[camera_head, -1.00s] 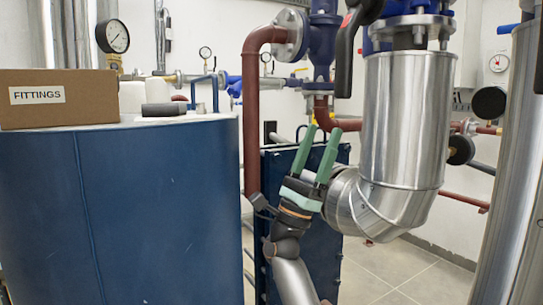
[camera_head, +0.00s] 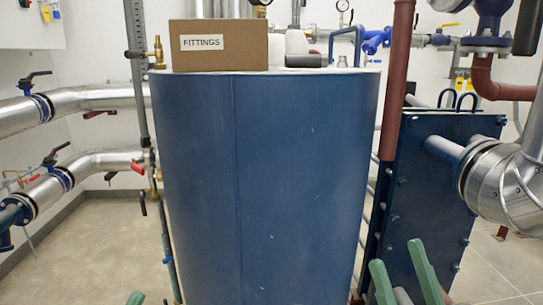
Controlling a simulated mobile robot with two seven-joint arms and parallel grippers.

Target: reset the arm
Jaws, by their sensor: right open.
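My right gripper (camera_head: 397,254) shows at the bottom right, with two green fingers pointing up and standing apart. It is open with nothing between the fingers. It is in front of the lower part of the blue plate exchanger (camera_head: 425,200); the rest of the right arm is below the picture. A small green tip of my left gripper (camera_head: 136,298) shows at the bottom left edge; the rest of it is out of view.
A large blue tank (camera_head: 270,170) fills the middle. On its top stand a cardboard box labelled FITTINGS (camera_head: 219,57) and a black object (camera_head: 306,61). Silver pipes (camera_head: 90,100) with valves run at the left; a silver pipe elbow (camera_head: 505,185) is at the right.

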